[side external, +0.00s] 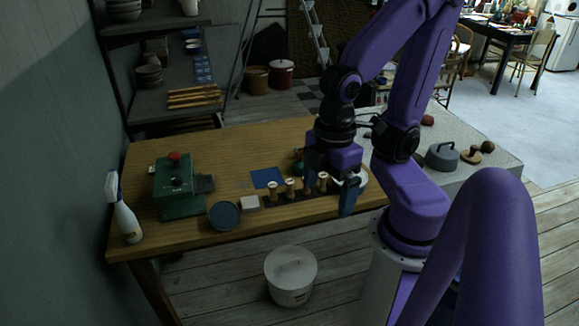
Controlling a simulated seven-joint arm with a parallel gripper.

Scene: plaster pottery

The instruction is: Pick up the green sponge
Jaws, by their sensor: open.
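My gripper (328,191) points down over the right part of the wooden table, with its blue fingers apart. No green sponge can be clearly made out. A small dark green thing (298,165) shows just left of my gripper, partly hidden behind it; I cannot tell whether it is the sponge. A pale pinkish block (250,203) lies near the table's front edge, left of my gripper. The area behind and between my fingers is largely hidden.
A row of upright wooden pegs (290,188) stands left of my gripper. The table (225,150) also holds a blue square (267,178), a round dark container (224,215), a green machine (180,197) and a spray bottle (127,223). A lidded bucket (291,278) stands on the floor.

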